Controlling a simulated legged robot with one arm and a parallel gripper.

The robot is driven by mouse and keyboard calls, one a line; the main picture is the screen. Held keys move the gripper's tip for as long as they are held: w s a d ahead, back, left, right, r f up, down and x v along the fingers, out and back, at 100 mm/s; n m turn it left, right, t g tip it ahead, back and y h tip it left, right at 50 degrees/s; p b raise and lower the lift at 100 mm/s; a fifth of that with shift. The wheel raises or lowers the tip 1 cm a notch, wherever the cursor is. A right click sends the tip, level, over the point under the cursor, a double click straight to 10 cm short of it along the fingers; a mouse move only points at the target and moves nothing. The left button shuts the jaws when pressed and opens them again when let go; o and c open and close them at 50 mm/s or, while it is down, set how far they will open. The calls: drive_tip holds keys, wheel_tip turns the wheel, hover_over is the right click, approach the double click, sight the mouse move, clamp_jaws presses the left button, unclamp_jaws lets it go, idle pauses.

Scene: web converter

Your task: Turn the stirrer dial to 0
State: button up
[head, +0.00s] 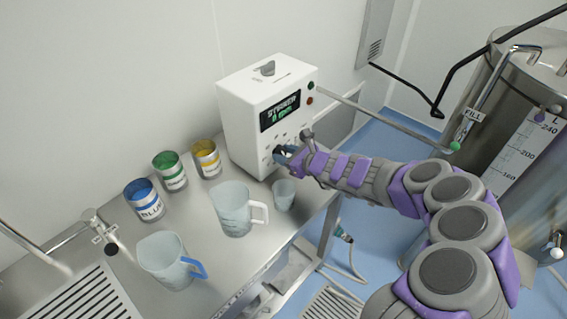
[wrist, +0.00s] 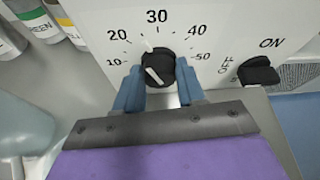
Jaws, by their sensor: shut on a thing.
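The stirrer unit (head: 266,115) is a white box on the steel bench, with a dark display of green text whose digit I cannot read surely. In the wrist view its black dial (wrist: 156,68) sits in a scale marked 10 to 50. Two white marks show on or by the dial, one near its top edge, left of 30, and one lower on its face; I cannot tell the exact setting. No 0 shows. My gripper (wrist: 158,88) has its blue fingers on either side of the dial, shut on it. It also shows at the box front in the head view (head: 284,153).
A black ON/OFF switch (wrist: 258,74) is right of the dial. A small beaker (head: 284,196) stands just below my gripper, with a larger jug (head: 233,212) to its left. Blue, green and yellow tins stand left of the box. A steel tank (head: 520,110) is at right.

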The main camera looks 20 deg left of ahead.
drive_tip(key=shift+n+t+b, duration=0.3)
drive_tip(key=shift+b, duration=0.35)
drive_tip(key=o, duration=1.1)
drive_tip(key=shift+d+r, duration=0.1)
drive_tip(key=shift+d, duration=0.15)
drive_tip(key=shift+c, duration=0.2)
drive_tip(key=shift+s+a, duration=0.1)
drive_tip(key=shift+a, duration=0.05)
drive_tip(key=p+v, duration=0.2)
drive_tip(key=v, duration=1.5)
drive_tip(key=shift+p, duration=0.35)
